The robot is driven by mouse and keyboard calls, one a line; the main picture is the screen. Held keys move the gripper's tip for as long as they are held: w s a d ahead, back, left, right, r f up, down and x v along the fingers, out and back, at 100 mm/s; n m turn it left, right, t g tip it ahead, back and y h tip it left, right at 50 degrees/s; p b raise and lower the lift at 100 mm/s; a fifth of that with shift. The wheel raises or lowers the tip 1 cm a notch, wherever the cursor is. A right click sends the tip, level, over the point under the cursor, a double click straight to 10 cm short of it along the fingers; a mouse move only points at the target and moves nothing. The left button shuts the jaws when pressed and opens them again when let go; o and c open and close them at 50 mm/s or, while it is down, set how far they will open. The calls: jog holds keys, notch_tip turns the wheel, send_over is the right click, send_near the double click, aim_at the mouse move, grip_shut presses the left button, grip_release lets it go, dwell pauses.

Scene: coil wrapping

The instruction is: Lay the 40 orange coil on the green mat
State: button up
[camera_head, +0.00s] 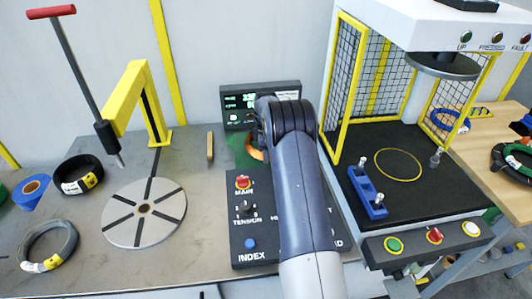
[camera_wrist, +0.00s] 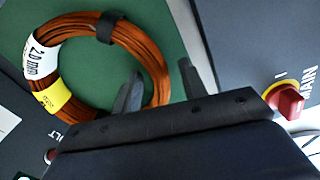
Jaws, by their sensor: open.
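The orange coil (camera_wrist: 150,55) lies flat on the green mat (camera_wrist: 175,35) in the wrist view. It has a black tie, a white label that seems to read "20 mm", and a yellow tag too blurred to read. My open gripper (camera_wrist: 160,84) straddles the near right part of the ring, one finger inside it and one outside. I cannot tell whether either finger touches it. In the head view, my arm hides the gripper and most of the coil (camera_head: 257,154); part of the green mat (camera_head: 238,146) shows beside it.
A control panel (camera_head: 240,215) with knobs and buttons is in front of the mat. A small display (camera_head: 238,105) stands behind. A caged press (camera_head: 400,140) is at right. A round turntable (camera_head: 120,222), a yellow post (camera_head: 130,90) and several other coils are at left.

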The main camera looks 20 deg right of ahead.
notch_tip(320, 180, up, 12)
jog(key=b, duration=0.1)
jog(key=shift+b, duration=0.35)
notch_tip(320, 180, down, 12)
jog(key=shift+p, duration=1.05)
jog(key=shift+w+r, duration=0.1)
jog(key=shift+r, duration=0.15)
jog(key=shift+r+b, duration=0.45)
jog(key=shift+r, duration=0.75)
jog(key=shift+f, duration=0.1)
